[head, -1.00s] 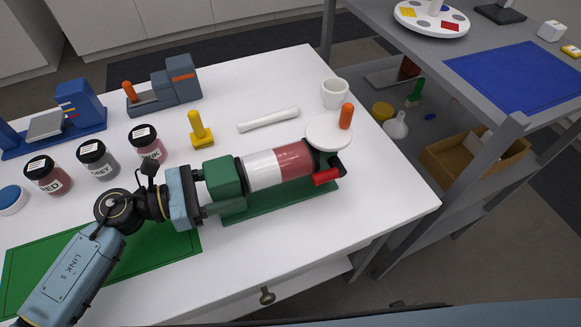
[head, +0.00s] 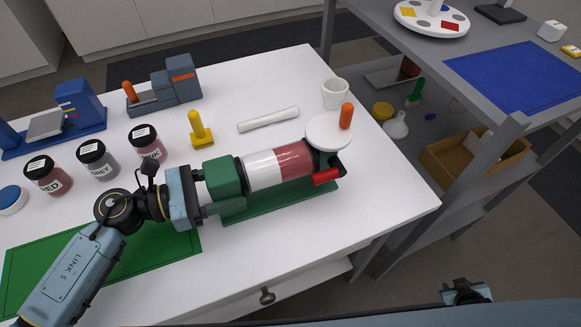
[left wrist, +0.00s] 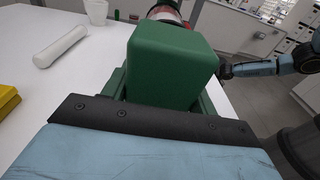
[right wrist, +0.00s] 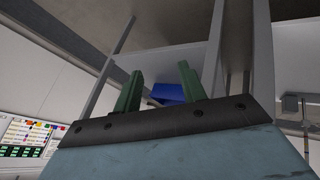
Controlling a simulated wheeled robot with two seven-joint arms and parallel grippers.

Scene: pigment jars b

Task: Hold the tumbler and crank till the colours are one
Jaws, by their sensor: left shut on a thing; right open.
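The tumbler (head: 262,169) lies along a green base (head: 283,202) on the white table. Its clear drum shows a white part at left and a red part at right, with a sharp border. At its right end is a white crank disc (head: 325,133) with an upright orange knob (head: 346,116). My left gripper (head: 222,190) is shut on the green block (head: 222,176) at the tumbler's left end; this block fills the middle of the left wrist view (left wrist: 170,65). My right gripper (right wrist: 160,86) is open and empty, away from the crank, its fingers apart in the right wrist view.
Labelled jars (head: 98,160), a yellow stand (head: 199,130), a white rod (head: 268,119) and a white cup (head: 335,94) stand behind. A grey shelf unit (head: 500,130) rises at right. The table right of the tumbler is clear.

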